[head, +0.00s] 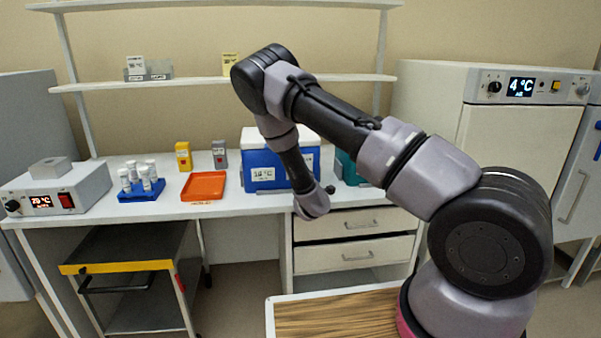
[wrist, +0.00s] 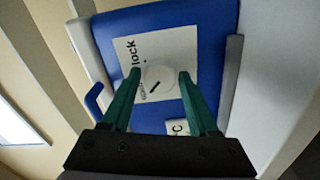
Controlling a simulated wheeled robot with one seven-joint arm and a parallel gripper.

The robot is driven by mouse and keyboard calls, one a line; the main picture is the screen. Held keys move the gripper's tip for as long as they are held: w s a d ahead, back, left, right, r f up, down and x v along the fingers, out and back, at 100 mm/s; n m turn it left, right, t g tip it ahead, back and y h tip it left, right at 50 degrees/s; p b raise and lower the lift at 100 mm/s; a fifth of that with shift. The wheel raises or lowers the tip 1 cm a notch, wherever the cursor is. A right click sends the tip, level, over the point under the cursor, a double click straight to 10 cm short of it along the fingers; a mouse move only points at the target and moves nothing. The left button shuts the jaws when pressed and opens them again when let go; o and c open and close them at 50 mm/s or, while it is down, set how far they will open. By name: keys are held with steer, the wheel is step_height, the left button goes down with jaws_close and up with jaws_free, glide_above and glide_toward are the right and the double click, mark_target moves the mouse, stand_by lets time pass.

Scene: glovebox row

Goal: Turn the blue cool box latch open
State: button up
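The blue cool box (head: 258,160) stands on the bench with a white lid and a temperature label, partly hidden behind my arm. In the wrist view the blue face of the box (wrist: 205,42) fills the middle. A white plate with the word "lock" (wrist: 131,50) carries a round, pale latch knob (wrist: 160,74) with a short dark mark, set slantwise in the picture. My gripper (wrist: 158,77) has two green fingers, apart, one on each side of the knob. I cannot tell whether they touch it. The head view hides the fingers.
Left of the box are an orange tray (head: 204,187), yellow and grey small boxes, and a blue rack of white-capped tubes (head: 141,190). A teal container (head: 348,170) stands to its right behind my arm. A shelf (head: 190,83) runs above.

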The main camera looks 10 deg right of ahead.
steer(key=shift+o, duration=0.3)
steer(key=s, duration=1)
steer(key=shift+s, duration=0.4)
